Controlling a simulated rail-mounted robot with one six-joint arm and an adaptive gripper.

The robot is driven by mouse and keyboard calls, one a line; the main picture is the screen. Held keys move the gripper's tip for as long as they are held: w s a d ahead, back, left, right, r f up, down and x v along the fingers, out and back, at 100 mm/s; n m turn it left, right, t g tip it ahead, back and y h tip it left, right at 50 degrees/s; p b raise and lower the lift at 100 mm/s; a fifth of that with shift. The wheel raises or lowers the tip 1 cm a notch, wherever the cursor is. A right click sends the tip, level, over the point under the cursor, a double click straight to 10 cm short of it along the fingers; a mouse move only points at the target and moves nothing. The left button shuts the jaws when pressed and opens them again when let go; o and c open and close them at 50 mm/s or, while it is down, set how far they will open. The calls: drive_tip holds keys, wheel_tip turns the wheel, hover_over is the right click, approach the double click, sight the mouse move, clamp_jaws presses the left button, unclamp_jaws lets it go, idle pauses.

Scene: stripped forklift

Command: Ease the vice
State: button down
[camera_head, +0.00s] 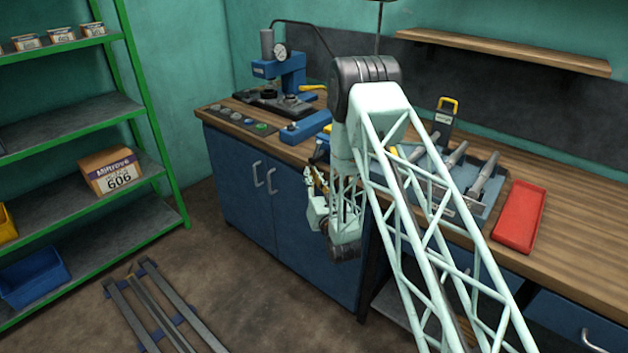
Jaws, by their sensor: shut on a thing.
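The blue vice (304,128) sits at the front edge of the wooden workbench, left of my arm. My arm hides its right part, and its jaws are not clear from here. My gripper (312,178) is small and dark with yellow parts. It is in front of the bench edge, just below and in front of the vice. It is shut at the dark handle end of the vice, though the fingers and handle are too small to separate clearly.
A blue press with a gauge (280,75) stands at the back left of the bench. A blue tool tray (478,208) and a red tray (519,216) lie right of my arm. Blue cupboards (285,215) are below. Green shelving (150,110) is at left; metal rails (160,305) lie on the floor.

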drive_tip(key=shift+b, duration=0.4)
drive_tip(key=c, duration=2.8)
unclamp_jaws()
drive_tip(key=shift+v, duration=5.95)
drive_tip(key=shift+f, duration=0.1)
drive_tip(key=shift+w, duration=0.1)
